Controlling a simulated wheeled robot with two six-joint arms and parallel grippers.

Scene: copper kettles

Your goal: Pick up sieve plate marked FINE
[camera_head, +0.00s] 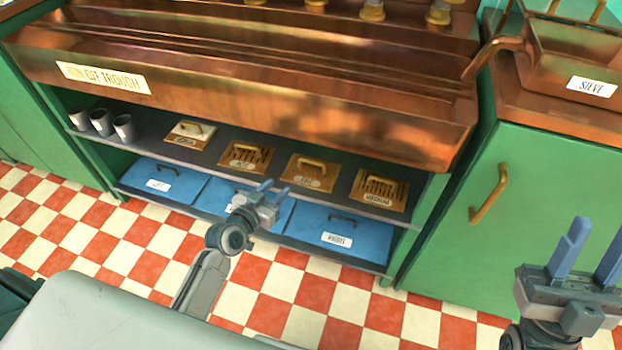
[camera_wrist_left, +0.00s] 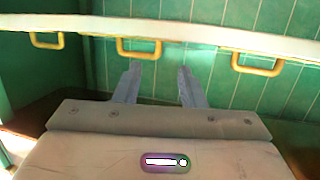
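Several brass sieve plates with handles lie in a row on the upper shelf under the copper trough. The third plate (camera_head: 302,165) has few visible slots and a small oval label, too small to read surely. The right-hand plate (camera_head: 389,187) is slotted, and its label seems to read MEDIUM. Another slotted plate (camera_head: 245,154) and a paler plate (camera_head: 190,133) lie to the left. My left gripper (camera_head: 274,187) is open and empty, appearing below the plates in front of the shelves; its spread fingers also show in the left wrist view (camera_wrist_left: 157,85). My right gripper (camera_head: 592,250) is open and empty at lower right.
The copper trough (camera_head: 250,90) overhangs the shelf. Grey cups (camera_head: 101,122) stand at the shelf's left end. Blue lidded trays (camera_head: 335,228) fill the lower shelf. A green cabinet (camera_head: 456,265) stands to the right. The checkered floor in front is clear.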

